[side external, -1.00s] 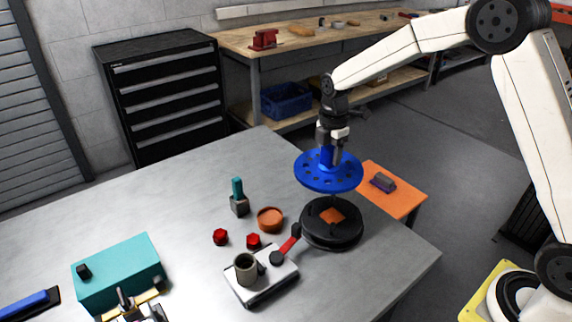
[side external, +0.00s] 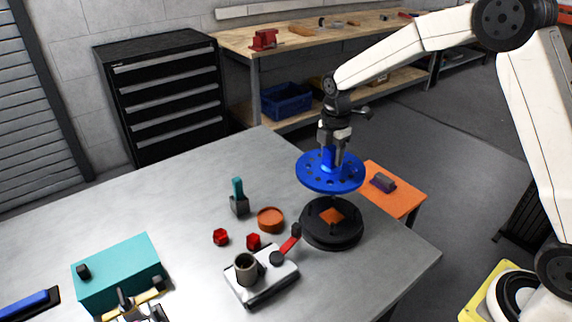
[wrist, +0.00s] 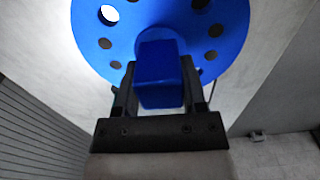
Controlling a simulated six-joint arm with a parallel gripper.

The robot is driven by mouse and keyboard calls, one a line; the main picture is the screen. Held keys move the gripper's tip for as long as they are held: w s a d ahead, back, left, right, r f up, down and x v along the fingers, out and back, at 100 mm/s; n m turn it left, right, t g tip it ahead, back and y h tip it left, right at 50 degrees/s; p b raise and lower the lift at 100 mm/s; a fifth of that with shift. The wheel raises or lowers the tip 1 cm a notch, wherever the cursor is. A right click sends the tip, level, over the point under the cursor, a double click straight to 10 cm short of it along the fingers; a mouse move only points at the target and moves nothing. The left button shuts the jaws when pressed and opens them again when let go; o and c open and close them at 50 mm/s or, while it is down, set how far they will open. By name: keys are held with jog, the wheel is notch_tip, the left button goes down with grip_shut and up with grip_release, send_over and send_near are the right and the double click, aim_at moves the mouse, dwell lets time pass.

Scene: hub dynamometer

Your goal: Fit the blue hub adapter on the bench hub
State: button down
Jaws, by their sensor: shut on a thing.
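The blue hub adapter (side external: 312,180) is a flat disc with a ring of holes and an upright blue grip post. My gripper (side external: 329,150) is shut on that post and holds the adapter roughly level. The wrist view shows the post (wrist: 160,75) between the two fingers (wrist: 160,100), with the disc (wrist: 95,40) beyond it. The bench hub (side external: 344,234) is a round black base with an orange patch on top, at the bench's right corner. The adapter hangs above the hub, with a gap between them. The wrist view does not show the hub.
A grey device with a cup and red lever (side external: 262,278) stands just left of the hub. Red knobs (side external: 220,237), an orange dish (side external: 270,219) and a teal-handled tool (side external: 238,197) lie nearby. A teal box (side external: 120,275) stands at left. An orange side table (side external: 400,205) is behind the hub.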

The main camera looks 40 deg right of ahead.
aim_at(336, 184)
jog(key=shift+r, duration=0.15)
jog(key=shift+s+a+r, duration=0.25)
jog(key=shift+s+a, duration=0.35)
jog(key=shift+s, duration=0.3)
jog(key=shift+s+a+r, duration=0.2)
jog(key=shift+s+a, duration=0.35)
jog(key=shift+s, duration=0.35)
jog(key=shift+s+a+r, duration=0.25)
jog(key=shift+s+a, duration=0.35)
jog(key=shift+s, duration=0.3)
jog(key=shift+f, duration=0.15)
jog(key=shift+f, duration=2.95)
jog(key=shift+f, duration=2.5)
jog(key=shift+c, duration=0.8)
grip_release()
jog(key=shift+o, duration=0.4)
jog(key=shift+s, duration=0.1)
